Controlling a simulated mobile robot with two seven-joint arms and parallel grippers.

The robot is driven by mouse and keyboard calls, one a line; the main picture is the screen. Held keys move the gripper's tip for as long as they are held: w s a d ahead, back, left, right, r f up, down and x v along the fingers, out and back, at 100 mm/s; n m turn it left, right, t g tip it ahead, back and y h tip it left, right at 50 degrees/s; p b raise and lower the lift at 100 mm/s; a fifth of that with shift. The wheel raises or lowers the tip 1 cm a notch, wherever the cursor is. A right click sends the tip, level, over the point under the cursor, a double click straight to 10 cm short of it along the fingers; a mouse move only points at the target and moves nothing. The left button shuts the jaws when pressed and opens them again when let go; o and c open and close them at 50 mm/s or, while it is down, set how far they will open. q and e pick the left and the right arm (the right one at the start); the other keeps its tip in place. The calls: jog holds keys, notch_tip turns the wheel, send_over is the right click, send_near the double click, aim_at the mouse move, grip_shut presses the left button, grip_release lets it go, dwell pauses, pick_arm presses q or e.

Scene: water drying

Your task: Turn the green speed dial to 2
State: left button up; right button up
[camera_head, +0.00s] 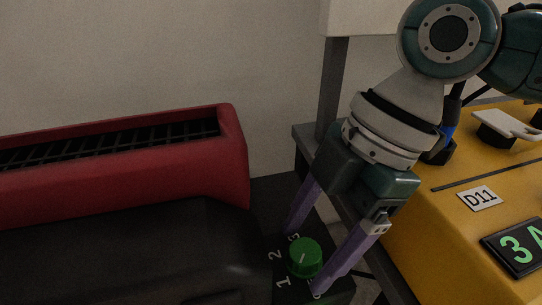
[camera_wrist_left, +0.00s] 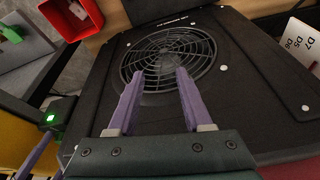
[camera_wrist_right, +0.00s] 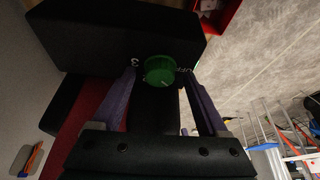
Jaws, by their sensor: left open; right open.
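The green speed dial (camera_head: 305,258) is a round knob on a black panel, with white marks 1, 2 and 3 around it and a partly hidden label by the right fingertip. A short pale pointer line shows on its face; I cannot tell exactly which mark it meets. My right gripper (camera_head: 307,261) is open, its purple fingers on either side of the dial. In the right wrist view the dial (camera_wrist_right: 159,72) sits between the fingertips; contact cannot be told. My left gripper (camera_wrist_left: 154,76) is open and empty over a round fan grille (camera_wrist_left: 168,58).
A red housing (camera_head: 235,160) with a dark slatted top stands left of the dial, behind a black rounded body (camera_head: 140,250). A yellow machine (camera_head: 430,235) with a D11 label stands right. A red bin (camera_wrist_left: 70,35) and a lit green switch (camera_wrist_left: 50,118) show in the left wrist view.

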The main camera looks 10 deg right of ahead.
jog(key=shift+c, duration=0.2)
grip_shut()
dwell(0.3)
jog(key=shift+r+m+p, duration=0.15)
jog(key=shift+m+p, duration=0.15)
jog(key=shift+p, duration=0.4)
jog(key=m+t+p, duration=0.1)
jog(key=m+p, duration=0.2)
jog(key=p, duration=0.1)
jog(key=m+t+h+p, duration=0.1)
jog(key=m+p, duration=0.3)
jog(key=p, duration=0.1)
jog(key=m+t+p, duration=0.2)
jog(key=m+p, duration=0.2)
jog(key=p, duration=0.1)
jog(key=shift+s+a+r+h, duration=0.1)
jog(key=shift+s+a+h, duration=0.1)
jog(key=shift+s+h, duration=0.15)
jog(key=m+p, duration=0.2)
jog(key=shift+a+m+t+h, duration=0.1)
jog(key=shift+m+t+h, duration=0.2)
jog(key=shift+m+h, duration=0.1)
jog(key=shift+f+m+h+p, duration=0.2)
jog(key=shift+m+h+p, duration=0.1)
jog(key=shift+m, duration=0.4)
